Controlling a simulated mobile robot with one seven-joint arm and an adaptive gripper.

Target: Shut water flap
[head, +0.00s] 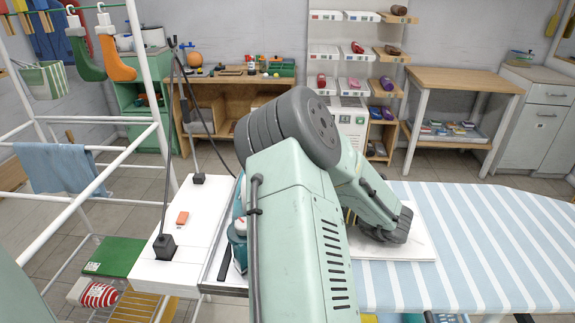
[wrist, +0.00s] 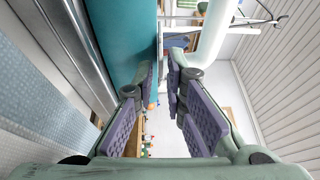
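A teal appliance that looks like an iron (head: 238,245) stands at the left end of the ironing board in the head view. My arm hides most of it. A small white and red part (head: 241,226) shows on its top. I cannot make out a water flap in either view. My gripper (wrist: 162,77) shows in the wrist view with its two purple-padded fingers apart and nothing between them. A large teal surface (wrist: 125,40) and a white rounded part (wrist: 214,32) lie beyond the fingers. I cannot tell whether they belong to the appliance.
The striped ironing board (head: 480,240) extends right, its far part clear. A white drying rack (head: 150,70) stands at far left. Shelves (head: 355,85) line the back wall.

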